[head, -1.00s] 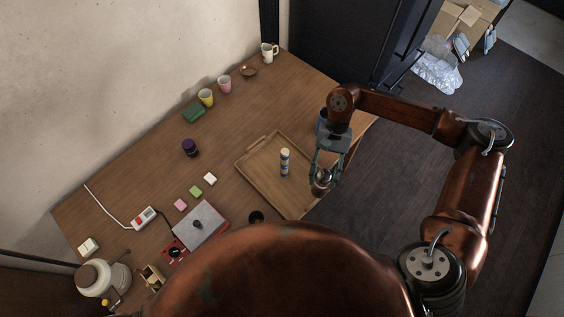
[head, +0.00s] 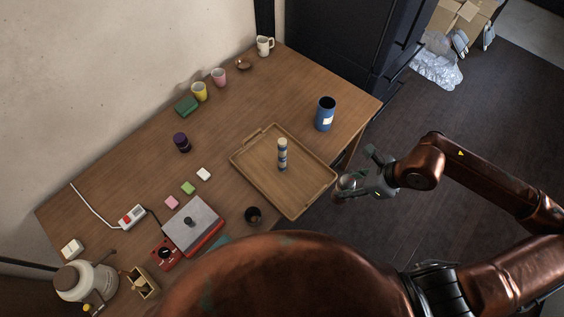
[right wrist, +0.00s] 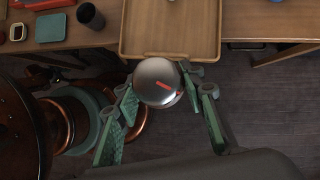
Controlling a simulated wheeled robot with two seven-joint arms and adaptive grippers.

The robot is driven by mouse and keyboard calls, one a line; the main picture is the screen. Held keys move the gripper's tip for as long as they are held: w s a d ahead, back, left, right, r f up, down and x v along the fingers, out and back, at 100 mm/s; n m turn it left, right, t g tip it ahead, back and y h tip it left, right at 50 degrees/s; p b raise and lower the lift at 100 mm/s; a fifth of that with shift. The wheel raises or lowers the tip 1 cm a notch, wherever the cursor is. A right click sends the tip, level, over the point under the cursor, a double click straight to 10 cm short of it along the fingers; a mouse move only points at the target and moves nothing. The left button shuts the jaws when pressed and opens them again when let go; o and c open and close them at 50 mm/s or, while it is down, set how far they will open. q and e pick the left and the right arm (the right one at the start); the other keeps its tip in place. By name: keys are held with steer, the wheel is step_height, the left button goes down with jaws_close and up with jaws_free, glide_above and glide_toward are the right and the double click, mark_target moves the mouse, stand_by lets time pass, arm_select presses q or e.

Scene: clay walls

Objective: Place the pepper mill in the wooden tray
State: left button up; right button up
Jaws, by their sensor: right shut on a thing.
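My right gripper (head: 357,181) is at the right of the table, just off the tray's right corner and over the floor side. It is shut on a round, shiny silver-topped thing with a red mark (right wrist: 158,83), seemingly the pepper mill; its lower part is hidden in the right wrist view. The wooden tray (head: 297,207) lies at the table's front right edge, and its near rim shows in the right wrist view (right wrist: 170,54). My left gripper is not in view.
A blue canister (head: 325,114) stands behind the tray. A dark cup (head: 253,215) and a red-and-grey appliance (head: 192,227) are to its left. A purple-topped jar (head: 182,142) stands farther left. Bare tray floor surrounds the cylinder.

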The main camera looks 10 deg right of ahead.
steer(key=shift+s+r+m, duration=0.1)
steer(key=shift+s+m, duration=0.15)
steer(key=shift+m, duration=0.05)
steer(key=shift+w+a, duration=0.15)
steer(key=shift+w, duration=0.2)
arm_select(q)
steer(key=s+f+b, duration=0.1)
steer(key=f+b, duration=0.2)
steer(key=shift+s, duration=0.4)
arm_select(e)
steer(key=w+a+f, duration=0.5)
steer(key=w+f, duration=0.7)
steer(key=f, duration=0.1)
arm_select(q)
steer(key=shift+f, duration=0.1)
arm_select(e)
steer(key=shift+f, duration=0.2)
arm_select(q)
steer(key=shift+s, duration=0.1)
arm_select(e)
steer(key=o, duration=1.3)
steer(key=shift+r, duration=0.1)
